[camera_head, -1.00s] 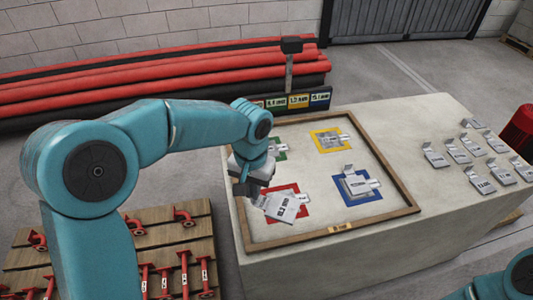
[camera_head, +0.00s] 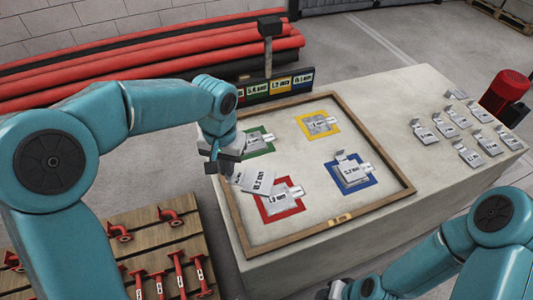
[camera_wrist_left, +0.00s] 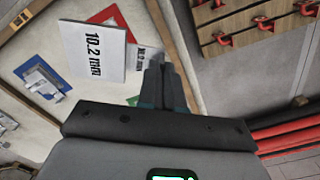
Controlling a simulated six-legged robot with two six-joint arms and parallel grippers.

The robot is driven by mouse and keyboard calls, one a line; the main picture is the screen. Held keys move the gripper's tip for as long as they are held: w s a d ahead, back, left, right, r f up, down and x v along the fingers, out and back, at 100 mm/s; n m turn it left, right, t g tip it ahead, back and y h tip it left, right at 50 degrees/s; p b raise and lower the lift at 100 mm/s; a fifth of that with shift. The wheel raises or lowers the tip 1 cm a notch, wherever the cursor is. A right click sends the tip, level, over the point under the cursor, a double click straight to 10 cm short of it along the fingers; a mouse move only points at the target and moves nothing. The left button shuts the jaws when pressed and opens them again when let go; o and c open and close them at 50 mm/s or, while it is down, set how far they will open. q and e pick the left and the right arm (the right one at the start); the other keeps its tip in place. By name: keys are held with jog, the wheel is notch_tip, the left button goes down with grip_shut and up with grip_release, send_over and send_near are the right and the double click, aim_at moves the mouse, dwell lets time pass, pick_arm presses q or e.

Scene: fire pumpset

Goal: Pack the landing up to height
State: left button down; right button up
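My left gripper (camera_head: 222,160) is shut on the tab of a grey plate marked 10.2 mm (camera_head: 258,180). It holds the plate tilted over the left side of the framed board (camera_head: 236,213), up and left of the red square (camera_head: 267,211). In the left wrist view the plate (camera_wrist_left: 92,52) hangs past the fingers (camera_wrist_left: 163,85). Another grey plate (camera_head: 284,195) lies on the red square. Plates also lie on the green (camera_head: 258,139), yellow (camera_head: 320,124) and blue (camera_head: 350,171) squares. My right gripper (camera_head: 350,290) shows partly at the bottom edge; its fingers are unclear.
Several loose grey plates (camera_head: 468,154) lie on the table's right side. A post with coloured labels (camera_head: 267,60) stands behind the frame. A pallet with red fittings (camera_head: 170,235) is at lower left. The bench (camera_head: 400,100) is bare between frame and loose plates.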

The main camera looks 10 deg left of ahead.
pick_arm(q)
jog(key=w+d+f+m+p, duration=0.2)
jog(key=w+d+f+m, duration=0.5)
jog(key=w+m, duration=0.4)
jog(key=shift+w+d+f, duration=0.25)
jog(key=shift+w+f, duration=0.2)
jog(key=shift+f, duration=0.35)
jog(key=shift+a, duration=0.1)
jog(key=shift+f+b, duration=1.85)
jog(key=shift+f, duration=1.1)
jog(key=shift+f+b, duration=0.45)
jog(key=shift+f, duration=0.2)
jog(key=c, duration=1.2)
grip_release()
jog(key=shift+r, duration=0.1)
